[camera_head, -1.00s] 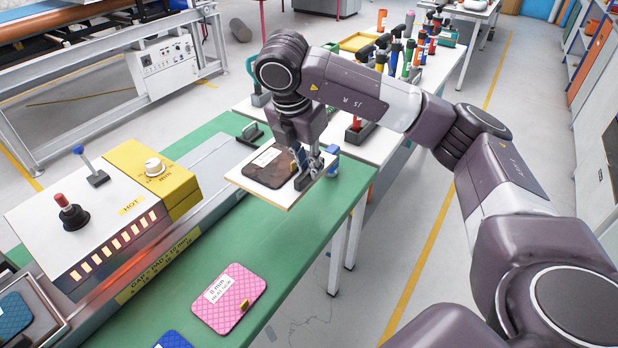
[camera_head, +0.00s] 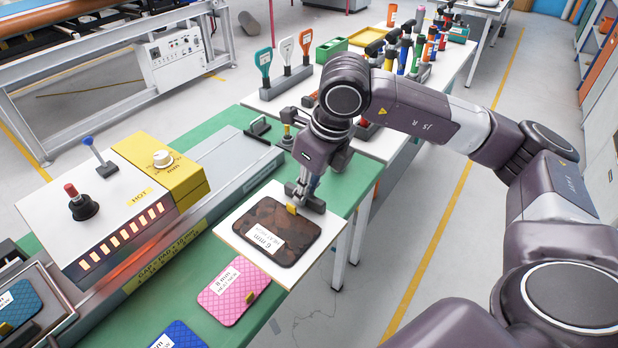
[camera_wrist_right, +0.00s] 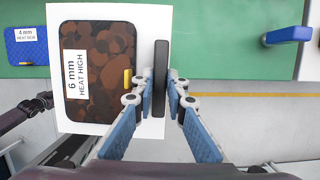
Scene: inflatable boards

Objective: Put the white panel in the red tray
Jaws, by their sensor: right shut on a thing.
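The white panel (camera_head: 225,219) is a flat square board with a brown mottled pad lying on it (camera_head: 280,218), labelled "6 mm HEAT HIGH". My right gripper (camera_head: 304,200) is at the panel's far right side in the head view. In the right wrist view, the gripper (camera_wrist_right: 162,88) is shut on a dark upright grip at one side of the white panel (camera_wrist_right: 110,12), beside the brown pad (camera_wrist_right: 105,75). The panel is held above the green bench and hides part of it. My left gripper is not in view. I cannot make out a red tray.
The green bench (camera_head: 345,172) carries a pink pad (camera_head: 235,290), a blue pad (camera_head: 180,337) and a heater box (camera_head: 100,215) at left. A white table (camera_head: 385,148) with coloured tools stands behind. Open floor (camera_head: 420,210) lies to the right.

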